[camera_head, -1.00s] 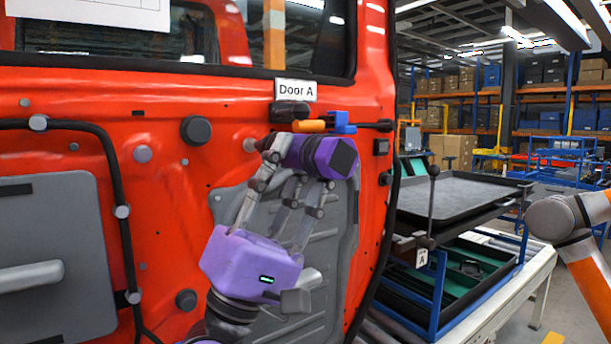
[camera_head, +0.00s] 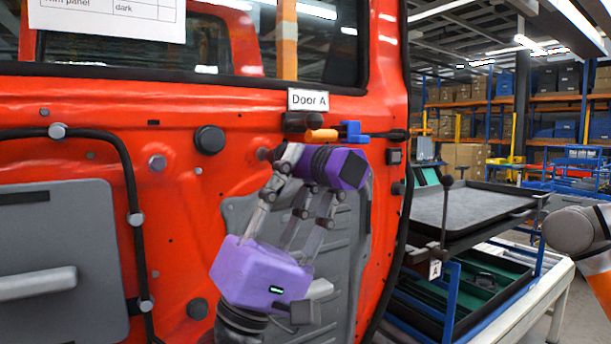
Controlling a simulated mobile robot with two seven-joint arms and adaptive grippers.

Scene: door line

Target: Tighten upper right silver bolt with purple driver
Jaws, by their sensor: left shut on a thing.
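My left gripper (camera_head: 308,185) is purple with grey linked fingers, in front of the red door (camera_head: 240,120). It is shut on the purple driver (camera_head: 344,168), which lies roughly level with its dark end block to the right. The driver's left end is partly hidden by the fingers. A round bolt head (camera_head: 262,154) shows just left of the fingers, close to the driver's left end; I cannot tell if they touch. Another silver bolt (camera_head: 157,163) sits further left on the door. My right arm shows at the right edge; its gripper is out of view.
An orange and blue tool or fixture (camera_head: 335,134) sits just above the driver, below the Door A label (camera_head: 308,99). A grey panel with a handle (camera_head: 60,255) covers the door's left. A trolley with a grey tray (camera_head: 465,212) stands to the right.

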